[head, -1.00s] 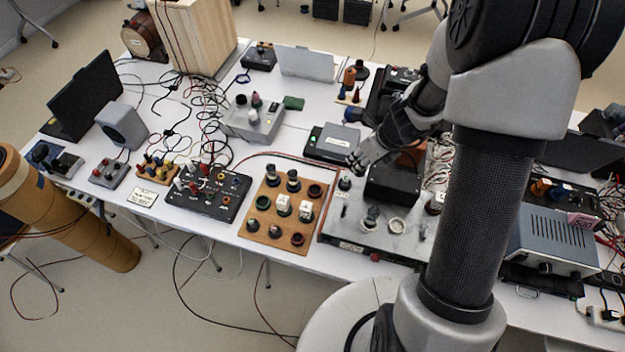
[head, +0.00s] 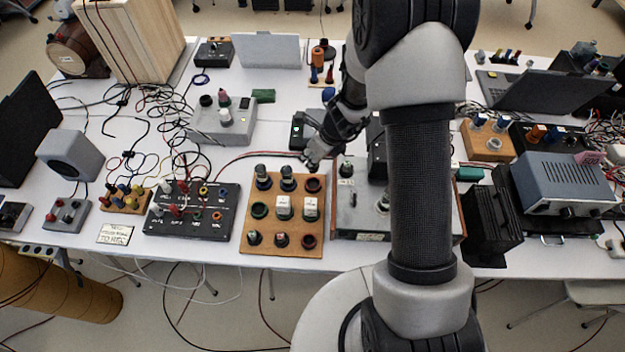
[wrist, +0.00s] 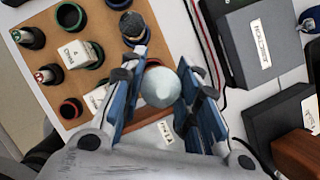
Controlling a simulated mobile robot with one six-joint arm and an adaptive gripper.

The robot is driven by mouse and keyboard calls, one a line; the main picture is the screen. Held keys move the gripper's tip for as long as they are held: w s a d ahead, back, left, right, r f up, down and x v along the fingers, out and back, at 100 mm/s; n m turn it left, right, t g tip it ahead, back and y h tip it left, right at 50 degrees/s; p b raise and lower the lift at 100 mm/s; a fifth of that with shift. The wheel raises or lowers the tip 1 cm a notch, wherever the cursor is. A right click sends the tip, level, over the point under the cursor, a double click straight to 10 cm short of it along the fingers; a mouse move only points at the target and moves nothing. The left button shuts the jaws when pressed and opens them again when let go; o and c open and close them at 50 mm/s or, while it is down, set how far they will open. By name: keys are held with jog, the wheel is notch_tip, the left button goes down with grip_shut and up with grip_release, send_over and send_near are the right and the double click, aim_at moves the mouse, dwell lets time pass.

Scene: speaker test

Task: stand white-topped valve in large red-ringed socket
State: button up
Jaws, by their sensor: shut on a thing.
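My gripper (head: 312,163) is just beyond the far right corner of the brown socket board (head: 247,222). In the wrist view my gripper (wrist: 160,76) is shut on the white-topped valve (wrist: 160,88), its pale round top between the blue-sided fingers. The valve's lower part is hidden. One red-ringed socket (head: 313,184) at the board's far right is empty, close to the gripper. Another red-ringed socket (head: 308,241) is at the near right; it also shows in the wrist view (wrist: 71,108). I cannot tell by sight which one is larger.
Two dark valves (head: 288,178) stand in the board's far row beside the empty socket. White blocks (head: 284,207) fill part of the middle row. A grey panel box (head: 357,212) stands close on the right, partly behind my arm. A red cable runs behind the board.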

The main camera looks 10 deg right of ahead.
aim_at(315, 171)
notch_tip(315, 171, down, 8)
jog(key=b, duration=0.4)
jog(key=shift+f+b, duration=0.2)
jog(key=shift+b, duration=0.15)
jog(key=shift+f+b, duration=0.4)
jog(key=o, duration=1.1)
jog(key=shift+c, duration=0.2)
jog(key=shift+r, duration=0.15)
